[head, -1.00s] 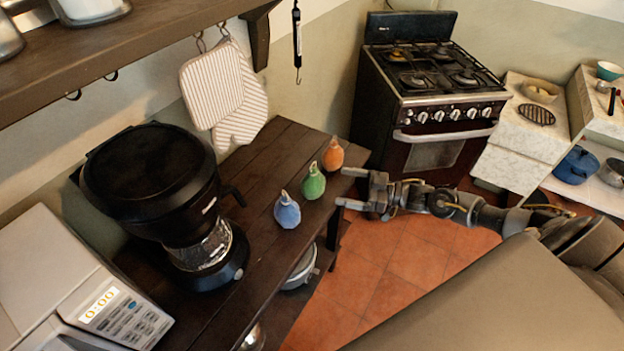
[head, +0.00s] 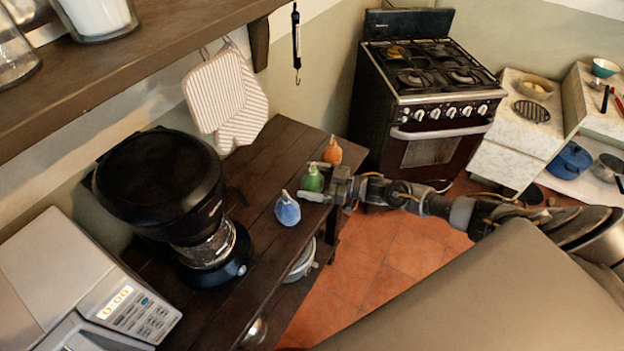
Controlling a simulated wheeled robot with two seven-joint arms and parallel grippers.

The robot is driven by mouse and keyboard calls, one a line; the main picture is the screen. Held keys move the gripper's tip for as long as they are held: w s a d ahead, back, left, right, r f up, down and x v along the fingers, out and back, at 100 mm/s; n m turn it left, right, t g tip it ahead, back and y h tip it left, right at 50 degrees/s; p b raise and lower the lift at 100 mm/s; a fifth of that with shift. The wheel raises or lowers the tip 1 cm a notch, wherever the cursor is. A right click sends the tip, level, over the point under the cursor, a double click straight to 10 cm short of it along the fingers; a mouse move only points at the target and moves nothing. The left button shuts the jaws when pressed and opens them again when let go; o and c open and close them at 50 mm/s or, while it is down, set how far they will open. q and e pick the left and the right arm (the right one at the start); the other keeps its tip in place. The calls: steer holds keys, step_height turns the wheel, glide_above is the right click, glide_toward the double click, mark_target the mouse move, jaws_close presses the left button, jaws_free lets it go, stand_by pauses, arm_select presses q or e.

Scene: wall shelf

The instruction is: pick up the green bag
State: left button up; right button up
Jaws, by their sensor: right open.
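The small green bag (head: 312,179) stands upright on the dark wooden shelf table (head: 262,172), between an orange bag (head: 332,151) behind it and a blue bag (head: 287,210) in front of it. My right gripper (head: 316,181) reaches in from the right at the table's edge. Its jaws are open, with one finger on the far side of the green bag and the other on its near side. I cannot tell whether the fingers touch the bag. My left gripper is out of view.
A black coffee maker (head: 165,190) and a microwave (head: 75,285) stand on the left part of the table. A wall shelf (head: 150,62) hangs above. Striped oven mitts (head: 225,95) hang on the wall. A stove (head: 430,105) stands behind. The blue and orange bags are close beside the fingers.

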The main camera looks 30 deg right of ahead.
steer(key=shift+s+d, duration=0.1)
steer(key=c, duration=1.4)
steer(key=shift+r, duration=0.15)
steer(key=shift+r+b, duration=0.35)
steer(key=shift+r, duration=0.1)
steer(key=s+a+r+b, duration=0.3)
steer(key=s+a+r, duration=0.3)
steer(key=s+r, duration=0.6)
steer(key=shift+s, duration=0.2)
